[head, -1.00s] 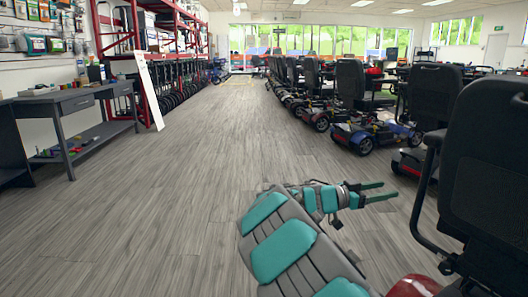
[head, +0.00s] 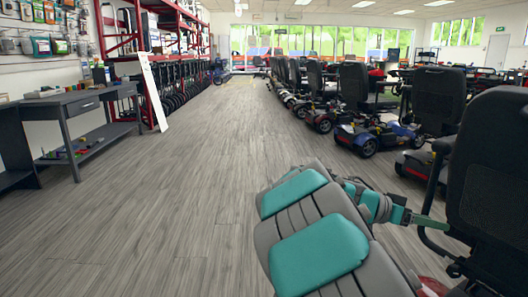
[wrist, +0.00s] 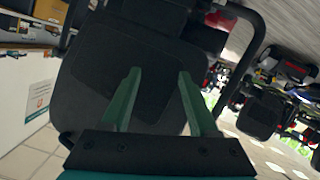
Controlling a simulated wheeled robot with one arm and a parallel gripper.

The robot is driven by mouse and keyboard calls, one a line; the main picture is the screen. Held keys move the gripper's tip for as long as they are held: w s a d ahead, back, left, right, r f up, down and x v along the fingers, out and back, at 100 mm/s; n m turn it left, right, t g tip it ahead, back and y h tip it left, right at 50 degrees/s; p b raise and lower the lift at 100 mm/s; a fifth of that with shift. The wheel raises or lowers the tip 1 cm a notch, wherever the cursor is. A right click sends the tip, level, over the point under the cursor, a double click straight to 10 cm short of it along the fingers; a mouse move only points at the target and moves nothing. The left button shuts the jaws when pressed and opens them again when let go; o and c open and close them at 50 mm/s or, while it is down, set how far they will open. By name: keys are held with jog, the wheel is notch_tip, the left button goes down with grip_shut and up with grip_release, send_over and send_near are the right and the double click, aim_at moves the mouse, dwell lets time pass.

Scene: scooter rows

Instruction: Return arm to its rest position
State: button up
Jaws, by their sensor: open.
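My arm (head: 318,245), grey with teal pads, reaches up from the bottom of the head view and bends to the right. My gripper (head: 428,221) is at its end, pointing right towards the black seat (head: 495,185) of the nearest scooter. In the head view its fingers overlap the seat's armrest (head: 432,180); I cannot tell if they touch. In the wrist view my gripper (wrist: 159,72) shows two green fingers spread apart with nothing between them. A black seat back (wrist: 105,70) fills the view behind them.
A row of scooters (head: 362,135) runs along the right. A dark workbench (head: 75,105) and a red rack (head: 155,55) line the left. A white board (head: 153,92) leans by the rack. The grey wood floor (head: 190,180) between is clear.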

jog(key=s+a+f+n+g+y+p, duration=0.1)
jog(key=s+a+n+y, duration=0.1)
jog(key=s, duration=0.4)
jog(key=s+a+f+n+y+p, duration=0.1)
jog(key=s+f+y, duration=0.15)
jog(key=s, duration=0.35)
jog(key=s+a+n+g+y+p, duration=0.1)
jog(key=s+a+n+y, duration=0.15)
jog(key=s, duration=0.35)
jog(key=s+a+f+n+y+p, duration=0.1)
jog(key=s+a+f+n+y, duration=0.1)
jog(key=s+a, duration=0.5)
jog(key=s+a+f+n+y+p, duration=0.2)
jog(key=s+a+n+y, duration=0.3)
jog(key=a, duration=0.5)
jog(key=shift+s+a+n+y+p, duration=0.25)
jog(key=shift+s+n, duration=0.5)
jog(key=shift+s, duration=0.4)
jog(key=shift+d, duration=0.1)
